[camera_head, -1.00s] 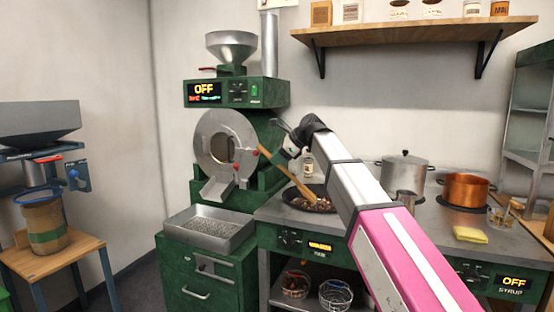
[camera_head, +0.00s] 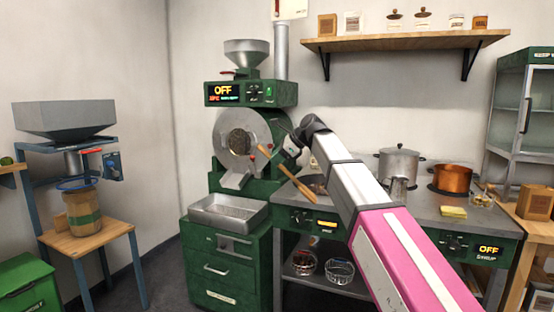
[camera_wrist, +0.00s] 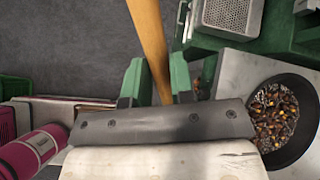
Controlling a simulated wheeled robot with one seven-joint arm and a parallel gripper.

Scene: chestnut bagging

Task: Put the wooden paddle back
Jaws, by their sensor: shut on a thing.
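The wooden paddle (camera_head: 298,184) is in my gripper (camera_head: 290,152), in front of the roaster and the stove counter in the head view. It slants down to the right, and its lower end shows against the counter's front edge. In the wrist view its handle (camera_wrist: 149,45) runs between the two green fingers of my gripper (camera_wrist: 155,84), which are shut on it. The paddle's lower end is hidden in the wrist view. The dark pan (camera_wrist: 280,150) holds chestnuts and lies right of my gripper; my arm partly hides it in the head view.
The green roaster (camera_head: 238,175) with its metal tray (camera_head: 228,212) stands left of the counter. A steel pot (camera_head: 399,165) and a copper pot (camera_head: 452,178) stand at the right. Baskets sit on the shelf below. Open floor lies left of the roaster cabinet.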

